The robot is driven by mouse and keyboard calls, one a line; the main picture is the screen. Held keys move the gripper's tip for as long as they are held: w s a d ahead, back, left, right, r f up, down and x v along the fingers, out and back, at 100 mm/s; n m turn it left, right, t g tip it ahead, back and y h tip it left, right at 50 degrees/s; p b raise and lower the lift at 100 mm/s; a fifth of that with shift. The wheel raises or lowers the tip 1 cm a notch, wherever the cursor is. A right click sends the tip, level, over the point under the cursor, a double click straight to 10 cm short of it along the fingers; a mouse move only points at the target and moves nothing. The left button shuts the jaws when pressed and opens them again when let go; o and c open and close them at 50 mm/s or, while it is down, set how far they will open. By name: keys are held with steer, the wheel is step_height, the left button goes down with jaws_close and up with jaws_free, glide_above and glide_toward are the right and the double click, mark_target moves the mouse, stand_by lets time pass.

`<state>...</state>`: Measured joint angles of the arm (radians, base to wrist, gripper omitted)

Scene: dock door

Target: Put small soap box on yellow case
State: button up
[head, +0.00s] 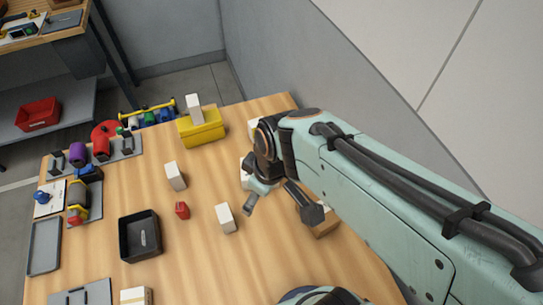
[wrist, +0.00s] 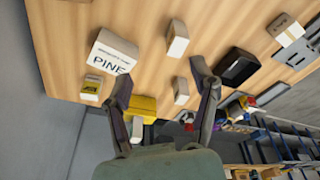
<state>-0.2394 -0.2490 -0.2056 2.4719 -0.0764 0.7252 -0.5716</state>
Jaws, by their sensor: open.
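The yellow case (head: 203,133) lies near the far edge of the table; it also shows in the wrist view (wrist: 143,105). A white upright box (head: 194,107) appears to stand on its top. Other pale boxes stand on the table: one (head: 175,176) left of centre and one (head: 225,218) nearer the front. No label readable here identifies the small soap box. A small box with a yellow label (wrist: 92,88) is left of the fingers in the wrist view. My gripper (head: 280,208) is open and empty above the table, right of the pale boxes; its spread fingers show in the wrist view (wrist: 162,82).
A large box marked PINE (wrist: 115,50) stands left of the fingers in the wrist view. A black bin (head: 128,247) and a small red item (head: 182,210) are left of my gripper. Tools and a grey tray (head: 45,247) line the left side. A wall borders the right.

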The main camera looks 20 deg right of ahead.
steer(key=s+d+r+m+g, duration=0.1)
steer(key=s+r+m+g, duration=0.1)
steer(key=s+m, duration=0.4)
steer(key=s, duration=0.4)
steer(key=shift+r, duration=0.25)
